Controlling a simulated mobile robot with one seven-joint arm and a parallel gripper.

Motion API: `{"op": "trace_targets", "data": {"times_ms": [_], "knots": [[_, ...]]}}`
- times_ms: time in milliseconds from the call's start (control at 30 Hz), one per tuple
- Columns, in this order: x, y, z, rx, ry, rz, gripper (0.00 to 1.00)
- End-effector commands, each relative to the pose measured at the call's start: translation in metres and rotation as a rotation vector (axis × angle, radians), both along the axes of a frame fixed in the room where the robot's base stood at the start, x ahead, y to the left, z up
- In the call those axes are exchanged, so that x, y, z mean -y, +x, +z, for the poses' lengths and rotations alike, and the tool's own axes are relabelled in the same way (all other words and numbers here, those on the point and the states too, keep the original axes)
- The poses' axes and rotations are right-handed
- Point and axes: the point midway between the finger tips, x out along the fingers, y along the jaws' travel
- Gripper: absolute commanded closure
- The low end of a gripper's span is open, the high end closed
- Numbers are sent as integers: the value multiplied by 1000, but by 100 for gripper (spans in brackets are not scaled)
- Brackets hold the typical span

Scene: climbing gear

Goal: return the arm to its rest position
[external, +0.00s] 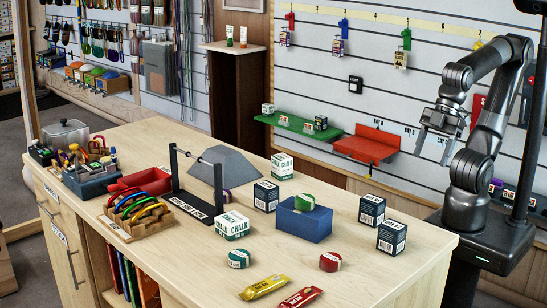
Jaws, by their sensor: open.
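My arm (474,130) is folded up at the right side of the external view, above and beyond the counter's right end. My gripper (431,137) points down and to the left in front of the slatted wall. Its jaws are open and I see nothing held between them. It is apart from the counter and from everything on it.
Red (367,143) and green (290,122) shelves are on the wall behind.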

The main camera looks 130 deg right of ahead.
Motion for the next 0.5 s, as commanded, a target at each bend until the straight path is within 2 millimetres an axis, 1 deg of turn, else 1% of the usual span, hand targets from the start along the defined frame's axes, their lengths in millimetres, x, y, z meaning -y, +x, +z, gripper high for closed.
{"op": "trace_targets", "data": {"times_ms": [33,100,200,500], "knots": [[-5,-10,-4,7,7,14,34],[-9,-20,-8,11,16,20,34],[-11,-27,-12,14,23,26,34],[-12,-29,-14,13,25,26,34]]}}
